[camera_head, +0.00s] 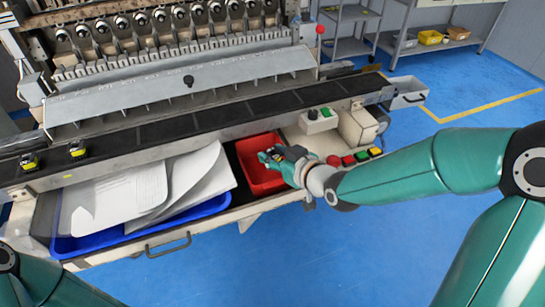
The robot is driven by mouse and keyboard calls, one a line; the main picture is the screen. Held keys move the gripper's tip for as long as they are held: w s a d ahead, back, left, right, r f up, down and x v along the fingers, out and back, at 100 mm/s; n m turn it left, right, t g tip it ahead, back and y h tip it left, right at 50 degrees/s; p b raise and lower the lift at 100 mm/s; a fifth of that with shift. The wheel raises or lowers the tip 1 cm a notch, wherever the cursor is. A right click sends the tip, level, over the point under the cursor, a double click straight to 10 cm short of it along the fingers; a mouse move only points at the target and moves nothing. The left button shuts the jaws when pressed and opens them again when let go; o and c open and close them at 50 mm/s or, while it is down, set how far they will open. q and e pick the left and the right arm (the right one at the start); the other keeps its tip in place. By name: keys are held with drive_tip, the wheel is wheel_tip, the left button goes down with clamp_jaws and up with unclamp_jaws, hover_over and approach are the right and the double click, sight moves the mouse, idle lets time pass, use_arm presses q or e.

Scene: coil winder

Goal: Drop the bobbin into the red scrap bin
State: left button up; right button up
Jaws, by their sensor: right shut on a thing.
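The red scrap bin (254,180) sits in the machine's front tray area, right of the white sheets. My right gripper (267,157) is over the bin, reaching in from the right. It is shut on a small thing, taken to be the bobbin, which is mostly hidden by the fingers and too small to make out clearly. I cannot tell how far the fingertips are above the bin floor. Part of my left arm shows at the bottom left, but its gripper is out of view.
White sheets (120,195) lie in a blue tray (215,206) left of the bin. Coloured buttons (348,160) are right of the gripper. A control box (318,121) stands behind.

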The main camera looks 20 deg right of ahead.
drive_tip(key=shift+w+f+b, duration=0.4)
drive_tip(key=shift+w+f, duration=1.05)
drive_tip(key=shift+f, duration=0.25)
drive_tip(key=o, duration=1.1)
drive_tip(key=shift+o, duration=0.2)
drive_tip(key=v, duration=0.7)
drive_tip(key=shift+s, duration=0.2)
